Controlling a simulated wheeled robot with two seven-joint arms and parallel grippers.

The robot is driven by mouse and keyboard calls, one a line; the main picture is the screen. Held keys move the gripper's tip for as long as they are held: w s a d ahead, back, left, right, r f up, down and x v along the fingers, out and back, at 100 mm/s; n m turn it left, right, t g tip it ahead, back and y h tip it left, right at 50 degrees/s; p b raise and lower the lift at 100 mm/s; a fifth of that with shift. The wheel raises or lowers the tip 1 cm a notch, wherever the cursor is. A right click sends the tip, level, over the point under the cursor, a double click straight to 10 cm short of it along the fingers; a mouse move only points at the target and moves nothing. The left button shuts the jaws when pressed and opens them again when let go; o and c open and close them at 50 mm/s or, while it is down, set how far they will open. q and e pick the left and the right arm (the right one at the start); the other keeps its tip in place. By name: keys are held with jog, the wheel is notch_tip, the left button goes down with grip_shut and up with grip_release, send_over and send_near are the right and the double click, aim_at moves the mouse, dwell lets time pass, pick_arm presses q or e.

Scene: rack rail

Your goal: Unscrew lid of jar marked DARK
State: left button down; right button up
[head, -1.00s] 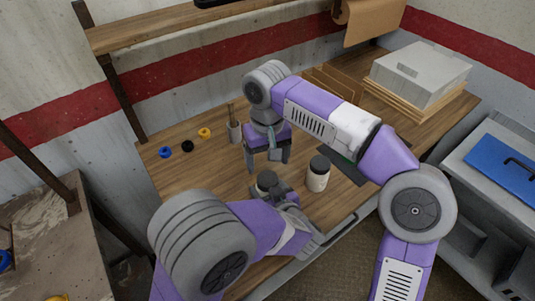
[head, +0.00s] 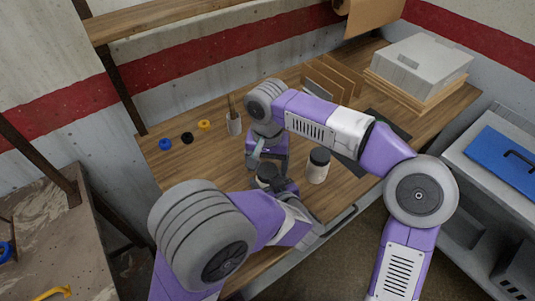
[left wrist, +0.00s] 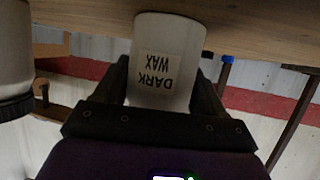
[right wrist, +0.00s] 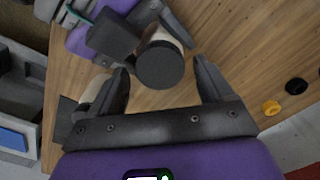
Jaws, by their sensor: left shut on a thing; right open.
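The jar marked DARK WAX (left wrist: 165,65) is white with a dark lid and stands on the workbench. In the left wrist view it appears upside down, between my left gripper's fingers (left wrist: 165,90). In the head view its dark lid (head: 266,171) shows beside my left gripper (head: 280,184), which is shut on the jar's body. My right gripper (right wrist: 162,66) is open above the jar. In the right wrist view the round lid (right wrist: 160,66) appears between and beyond its fingertips, with no contact visible. In the head view the right fingertips are mostly hidden.
A second white jar with a dark lid (head: 318,165) stands close to the right. A pencil cup (head: 234,124) and blue, black and yellow rings (head: 187,138) lie toward the back left. Upright brown dividers (head: 332,78) and a grey box (head: 420,62) stand at the back right.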

jog(key=shift+f, duration=0.45)
jog(key=shift+c, duration=0.4)
jog(key=c, duration=1)
jog(key=n, duration=1.3)
jog(key=shift+r+n, duration=0.1)
jog(key=shift+n, duration=0.2)
jog(key=o, duration=1.2)
